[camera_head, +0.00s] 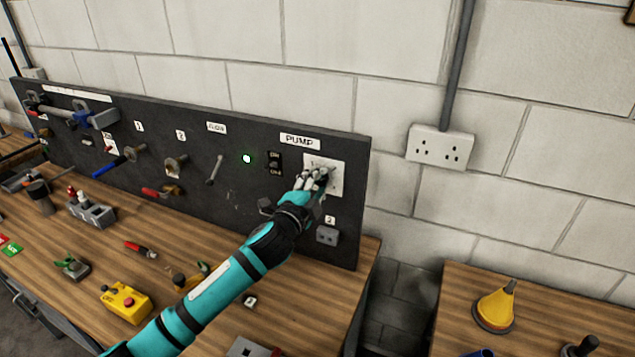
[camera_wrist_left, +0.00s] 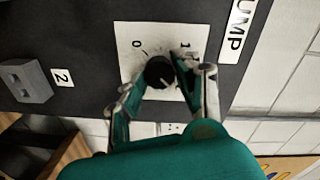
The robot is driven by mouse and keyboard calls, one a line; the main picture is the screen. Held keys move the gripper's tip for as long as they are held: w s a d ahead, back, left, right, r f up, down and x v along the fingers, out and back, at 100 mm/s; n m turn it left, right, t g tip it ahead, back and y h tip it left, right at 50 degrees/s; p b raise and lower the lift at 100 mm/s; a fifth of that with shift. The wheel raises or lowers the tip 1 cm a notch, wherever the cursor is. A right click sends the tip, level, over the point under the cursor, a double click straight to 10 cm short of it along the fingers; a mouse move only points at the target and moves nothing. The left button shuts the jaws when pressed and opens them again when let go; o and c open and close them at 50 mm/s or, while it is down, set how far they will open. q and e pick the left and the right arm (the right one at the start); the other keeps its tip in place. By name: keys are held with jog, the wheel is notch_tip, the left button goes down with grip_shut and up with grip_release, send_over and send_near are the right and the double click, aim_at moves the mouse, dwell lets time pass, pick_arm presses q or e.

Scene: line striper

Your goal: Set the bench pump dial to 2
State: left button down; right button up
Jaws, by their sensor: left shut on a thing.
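The pump dial is a round black knob (camera_wrist_left: 157,71) on a white plate (camera_wrist_left: 128,32) marked 0 and 1 in the left wrist view. A pale mark shows on the knob, but I cannot tell which number it points to; no 2 on the plate is visible. The PUMP label (camera_head: 300,141) sits above the plate, which also shows in the head view (camera_head: 337,186). My left gripper (camera_head: 318,178) is shut on the knob, one finger on each side, and hides it in the head view. My right gripper is not in view.
The dark panel (camera_head: 345,235) carries a black switch (camera_head: 274,162), a lit green lamp (camera_head: 247,159), a lever (camera_head: 214,169) and a grey socket block (camera_head: 327,235) labelled 2. A yellow button box (camera_head: 126,301) and tools lie on the wooden bench below.

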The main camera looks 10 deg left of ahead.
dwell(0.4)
pick_arm(q)
jog(key=c, duration=0.9)
grip_release()
jog(key=shift+c, duration=0.2)
jog(key=shift+s, duration=0.25)
jog(key=s+a, duration=0.2)
jog(key=s, duration=0.9)
jog(key=shift+s+a+r, duration=0.15)
jog(key=shift+r, duration=0.05)
jog(key=shift+f, duration=0.1)
